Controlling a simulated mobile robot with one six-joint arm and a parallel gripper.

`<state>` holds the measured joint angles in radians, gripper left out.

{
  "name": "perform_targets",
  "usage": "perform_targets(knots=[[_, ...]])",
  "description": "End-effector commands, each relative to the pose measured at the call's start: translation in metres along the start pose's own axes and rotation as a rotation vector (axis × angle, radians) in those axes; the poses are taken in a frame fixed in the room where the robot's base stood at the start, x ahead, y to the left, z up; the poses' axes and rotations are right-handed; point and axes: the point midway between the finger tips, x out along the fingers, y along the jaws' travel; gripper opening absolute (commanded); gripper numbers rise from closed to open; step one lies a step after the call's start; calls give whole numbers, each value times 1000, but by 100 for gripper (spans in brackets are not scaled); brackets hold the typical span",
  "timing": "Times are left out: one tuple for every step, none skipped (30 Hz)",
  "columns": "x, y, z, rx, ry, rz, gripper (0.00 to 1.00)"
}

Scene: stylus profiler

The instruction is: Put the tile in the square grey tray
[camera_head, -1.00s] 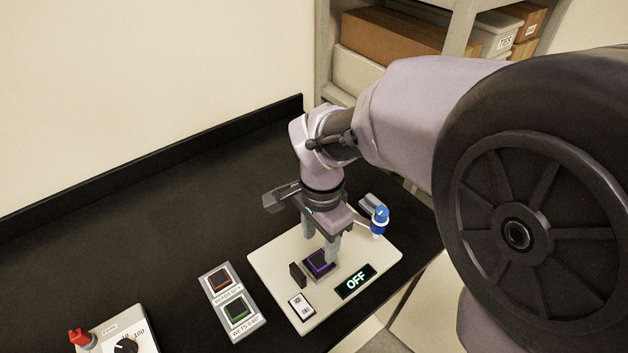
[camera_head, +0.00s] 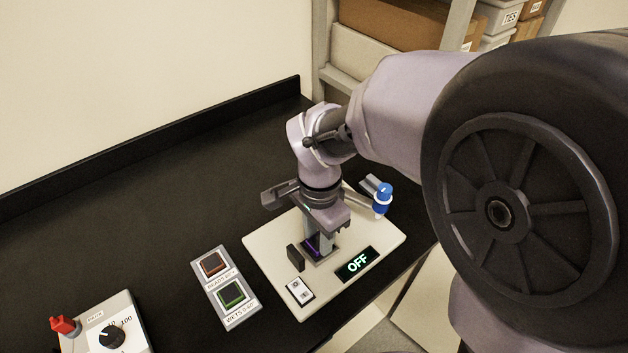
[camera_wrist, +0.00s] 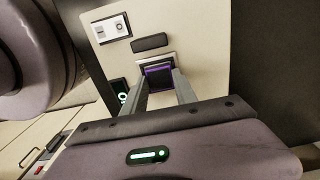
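A dark tile with a purple edge (camera_wrist: 158,80) sits in a small grey square holder (camera_wrist: 155,60) on a cream instrument plate. In the head view the tile (camera_head: 310,250) is partly hidden by my fingers. My gripper (camera_head: 318,243) points down over it. In the wrist view, the fingertips of my gripper (camera_wrist: 160,75) are apart, one at each side of the tile. I cannot tell whether they press on it.
A dial box (camera_head: 112,318) is at lower left. The black bench behind is clear.

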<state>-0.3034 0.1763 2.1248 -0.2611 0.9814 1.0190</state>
Motion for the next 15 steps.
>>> perform_targets(knots=[[0,0,0,0,0,0,0],[0,0,0,0,0,0,0],[0,0,0,0,0,0,0],[0,0,0,0,0,0,0],[0,0,0,0,0,0,0],[0,0,0,0,0,0,0],[-1,0,0,0,0,0,0],[-2,0,0,0,0,0,0],[-4,0,0,0,0,0,0],[-7,0,0,0,0,0,0],[-10,0,0,0,0,0,0],[-14,0,0,0,0,-1,0],[-18,0,0,0,0,-1,0],[-22,0,0,0,0,-1,0],[-27,0,0,0,0,-1,0]])
